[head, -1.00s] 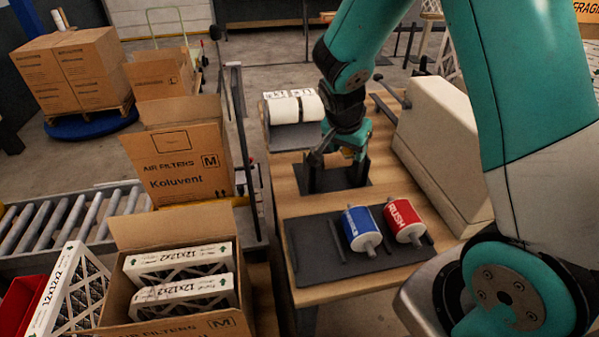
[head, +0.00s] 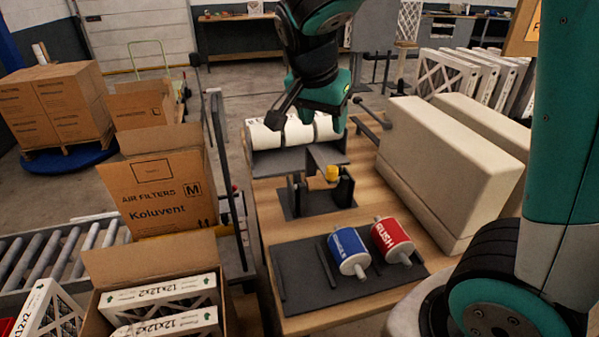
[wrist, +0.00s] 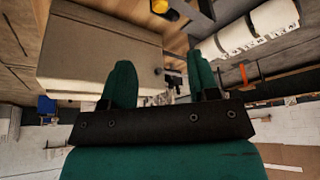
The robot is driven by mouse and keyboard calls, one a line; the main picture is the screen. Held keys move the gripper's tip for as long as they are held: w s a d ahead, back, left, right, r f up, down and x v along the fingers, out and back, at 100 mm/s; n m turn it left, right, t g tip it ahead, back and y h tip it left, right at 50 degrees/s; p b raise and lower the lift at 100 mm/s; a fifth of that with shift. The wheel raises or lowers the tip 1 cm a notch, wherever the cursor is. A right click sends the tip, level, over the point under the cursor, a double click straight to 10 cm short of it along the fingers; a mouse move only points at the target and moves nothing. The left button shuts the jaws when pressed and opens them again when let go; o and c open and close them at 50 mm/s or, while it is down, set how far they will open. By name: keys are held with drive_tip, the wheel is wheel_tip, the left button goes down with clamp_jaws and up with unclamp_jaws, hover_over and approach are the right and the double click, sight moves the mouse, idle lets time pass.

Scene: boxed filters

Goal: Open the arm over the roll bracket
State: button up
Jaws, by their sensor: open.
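The roll bracket (head: 293,196) stands on a dark plate in the middle of the wooden bench, with two dark uprights. A thin slanted grey strip (head: 316,164) shows between the uprights, beside a yellow piece (head: 332,173). The strip looks like the bracket's arm, but I cannot tell how far it is open. My gripper (wrist: 163,66) is open and empty in the wrist view, its two teal fingers apart. In the head view it is above and behind the bracket, clear of it, in front of the white rolls. The yellow piece also shows at the wrist view's top edge (wrist: 160,6).
Blue (head: 349,250) and red (head: 391,240) rolls lie on a dark mat (head: 296,262) at the bench front. White rolls (head: 264,136) lie behind the bracket. A cream block (head: 440,165) stands close on the right. An open carton (head: 165,192) is left.

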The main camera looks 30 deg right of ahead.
drive_tip(key=s+a+f+n+y, duration=0.1)
drive_tip(key=s+a+n+y, duration=0.4)
drive_tip(key=s+a+n, duration=0.5)
drive_tip(key=shift+s+a+n+g+y, duration=0.3)
drive_tip(key=shift+a+n, duration=0.4)
drive_tip(key=shift+n, duration=0.6)
drive_tip(key=shift+f, duration=0.1)
